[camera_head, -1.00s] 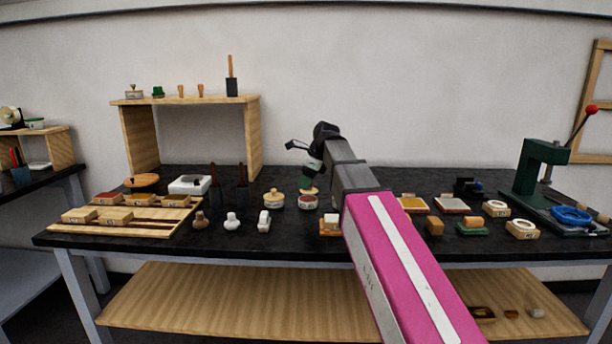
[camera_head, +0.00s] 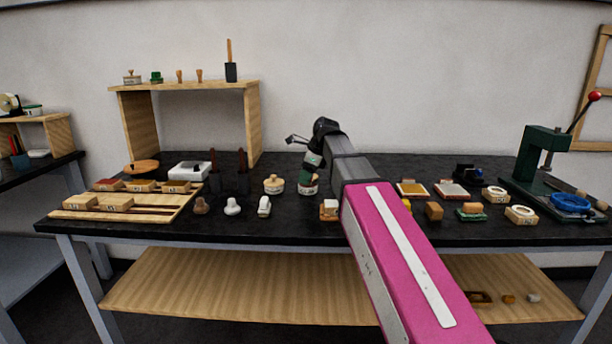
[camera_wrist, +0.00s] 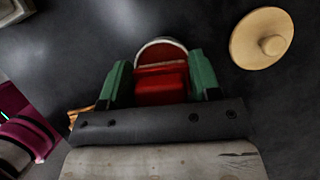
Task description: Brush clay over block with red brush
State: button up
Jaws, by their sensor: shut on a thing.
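My gripper (camera_head: 308,177), with green fingers, is low over a small open pot (camera_head: 308,189) at the middle of the black table. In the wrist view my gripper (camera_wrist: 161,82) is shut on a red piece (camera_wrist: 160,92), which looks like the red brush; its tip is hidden. Dark red, seemingly the clay, shows beyond it inside the pot's pale rim (camera_wrist: 161,43). Whether the brush touches the clay cannot be told. A small wooden block with a pale top (camera_head: 329,209), perhaps the task's block, sits just right of the pot, near the front edge.
A pot with a knobbed wooden lid (camera_head: 274,183) stands close left; its lid shows in the wrist view (camera_wrist: 262,38). Dark holders with red-handled tools (camera_head: 243,182) stand farther left. Small stamps (camera_head: 232,206) line the front. A green press (camera_head: 541,160) stands right.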

jog(key=shift+f, duration=0.55)
dwell(1.5)
jog(key=shift+r, duration=3.55)
